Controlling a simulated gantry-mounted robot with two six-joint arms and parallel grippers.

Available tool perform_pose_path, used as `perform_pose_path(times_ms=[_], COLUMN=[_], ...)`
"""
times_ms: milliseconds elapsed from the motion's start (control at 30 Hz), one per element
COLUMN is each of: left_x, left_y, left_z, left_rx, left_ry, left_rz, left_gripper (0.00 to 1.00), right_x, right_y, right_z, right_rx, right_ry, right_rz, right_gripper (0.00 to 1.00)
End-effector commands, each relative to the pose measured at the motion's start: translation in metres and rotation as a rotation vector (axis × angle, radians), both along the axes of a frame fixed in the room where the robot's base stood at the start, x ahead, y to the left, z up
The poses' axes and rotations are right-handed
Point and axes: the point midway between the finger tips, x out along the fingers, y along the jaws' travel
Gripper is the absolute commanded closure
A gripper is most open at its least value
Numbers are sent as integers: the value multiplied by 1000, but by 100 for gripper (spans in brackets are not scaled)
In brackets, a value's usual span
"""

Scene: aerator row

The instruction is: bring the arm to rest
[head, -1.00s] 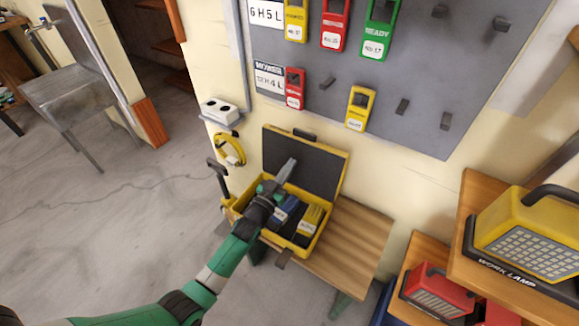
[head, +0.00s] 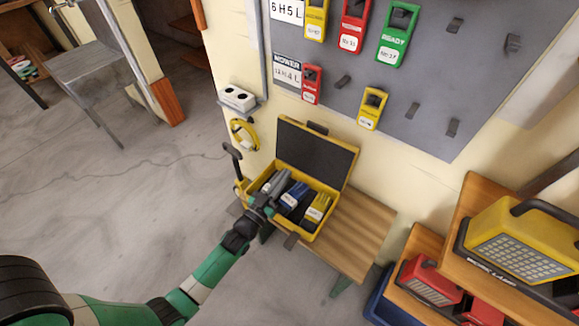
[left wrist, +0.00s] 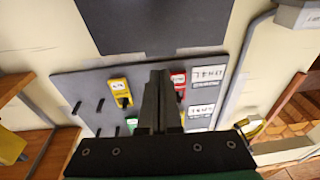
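My left gripper (head: 277,182) is in front of the open yellow toolbox (head: 330,231), and its grey fingers overlap the left part of the box in the head view. In the left wrist view its fingers (left wrist: 158,76) lie close together, with nothing visible between them. They point toward the wall board (left wrist: 68,88). My left arm comes in from the lower left of the head view. My right gripper is not in view.
The toolbox holds blue (head: 294,196) and yellow (head: 317,208) items and stands on a wooden bench (head: 362,232). Tags hang on the grey board (head: 436,62). A yellow work lamp (head: 520,240) stands at right.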

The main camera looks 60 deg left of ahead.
Motion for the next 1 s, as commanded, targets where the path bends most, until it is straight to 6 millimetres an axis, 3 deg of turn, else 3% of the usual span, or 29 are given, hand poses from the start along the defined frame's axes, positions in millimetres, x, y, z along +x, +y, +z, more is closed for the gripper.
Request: perform_pose_path(times_ms=[167, 733, 867, 967, 1000], left_x=[-8, -4, 25, 55, 65], left_y=[-4, -9, -24, -42, -50], left_z=[1, 7, 53, 122, 155], left_rx=[0, 1, 29, 72, 90], left_ry=[0, -3, -65, -176, -232], left_rz=[0, -13, -68, -123, -144], left_gripper=[100, 100, 100, 100, 100], right_x=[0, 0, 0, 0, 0], right_y=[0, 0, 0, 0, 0], right_z=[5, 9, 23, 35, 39], right_rx=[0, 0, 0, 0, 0], right_ry=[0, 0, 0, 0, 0], right_rz=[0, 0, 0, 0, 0], right_gripper=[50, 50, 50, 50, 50])
